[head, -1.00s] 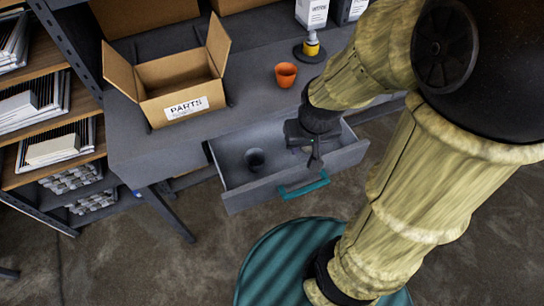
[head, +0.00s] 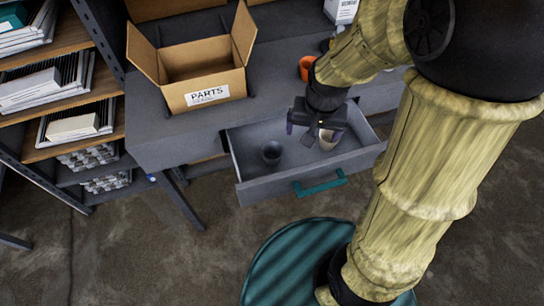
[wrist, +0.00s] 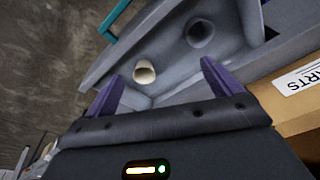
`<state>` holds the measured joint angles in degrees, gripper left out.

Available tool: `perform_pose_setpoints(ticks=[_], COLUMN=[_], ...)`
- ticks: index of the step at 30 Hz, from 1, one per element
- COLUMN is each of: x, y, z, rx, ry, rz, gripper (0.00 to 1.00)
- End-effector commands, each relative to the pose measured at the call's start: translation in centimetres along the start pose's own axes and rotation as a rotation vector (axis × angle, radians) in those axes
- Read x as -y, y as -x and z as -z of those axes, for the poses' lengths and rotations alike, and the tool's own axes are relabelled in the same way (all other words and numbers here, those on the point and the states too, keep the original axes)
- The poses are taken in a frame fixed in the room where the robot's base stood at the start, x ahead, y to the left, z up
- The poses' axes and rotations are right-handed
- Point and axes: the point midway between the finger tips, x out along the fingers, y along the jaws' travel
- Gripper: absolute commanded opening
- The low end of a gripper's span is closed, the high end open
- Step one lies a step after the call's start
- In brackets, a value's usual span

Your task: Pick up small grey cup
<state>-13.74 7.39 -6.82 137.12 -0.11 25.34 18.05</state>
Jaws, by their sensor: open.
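A small dark grey cup (head: 271,153) stands in the open grey drawer (head: 243,191), toward its left side. It also shows in the wrist view (wrist: 200,33), beyond the fingertips. A beige cup (head: 327,140) stands to its right in the drawer, partly covered by my gripper in the head view; it also shows in the wrist view (wrist: 145,71). My gripper (head: 311,130) is above the drawer, nearer the beige cup than the grey one. Its two purple fingers (wrist: 160,72) are spread with nothing held between them.
An open cardboard box marked PARTS (head: 206,96) stands on the grey bench (head: 180,140), left of my arm. An orange cup (head: 306,68) is on the bench behind my gripper. The drawer has a teal handle (head: 320,184). Shelves (head: 75,140) with papers stand at the left.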

Motion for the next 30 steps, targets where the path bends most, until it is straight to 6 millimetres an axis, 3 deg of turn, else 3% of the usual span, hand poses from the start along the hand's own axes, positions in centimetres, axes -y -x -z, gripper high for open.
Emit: perform_pose_setpoints(ticks=[1, 6, 12, 24, 30], x=[1.7, 6.5, 10.1, 10.5, 10.4], y=[-1.2, -3.4, -4.6, -4.7, -6.8], z=[0.6, 2.3, 3.0, 3.1, 2.9], rx=[0.012, 0.028, 0.02, 0.018, 0.021], ry=[-0.03, -0.178, -0.289, -0.309, -0.305], rz=[-0.007, -0.048, -0.086, -0.091, -0.094], gripper=[0.9, 0.9, 0.9, 0.9, 0.9])
